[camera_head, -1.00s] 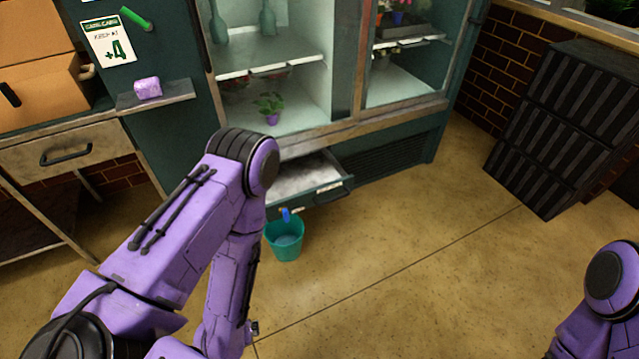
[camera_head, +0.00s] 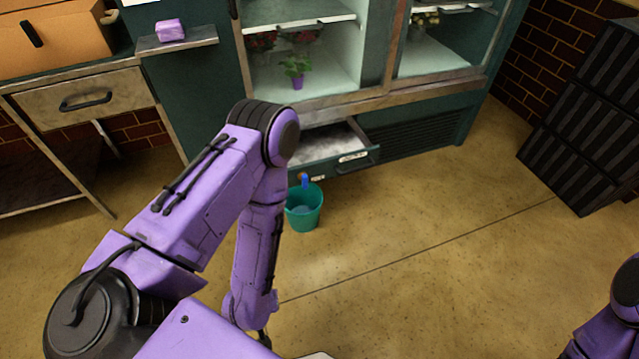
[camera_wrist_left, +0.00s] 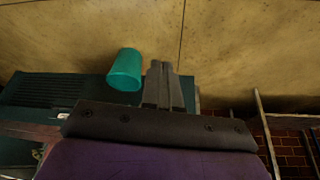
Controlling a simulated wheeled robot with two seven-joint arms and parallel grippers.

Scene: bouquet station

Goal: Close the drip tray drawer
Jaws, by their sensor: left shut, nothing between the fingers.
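The drip tray drawer (camera_head: 349,158) sticks out open at the base of the green flower cooler in the head view. Its pale inside shows, and my left arm hides its left part. I cannot make out the drawer clearly in the wrist view. My left gripper is not clearly visible in the head view, and my right gripper is out of sight.
A teal bucket (camera_head: 304,210) with something blue at its rim stands on the floor just before the drawer; it also shows in the wrist view (camera_wrist_left: 125,72). A wooden workbench (camera_head: 88,95) stands left, black crates (camera_head: 588,120) right.

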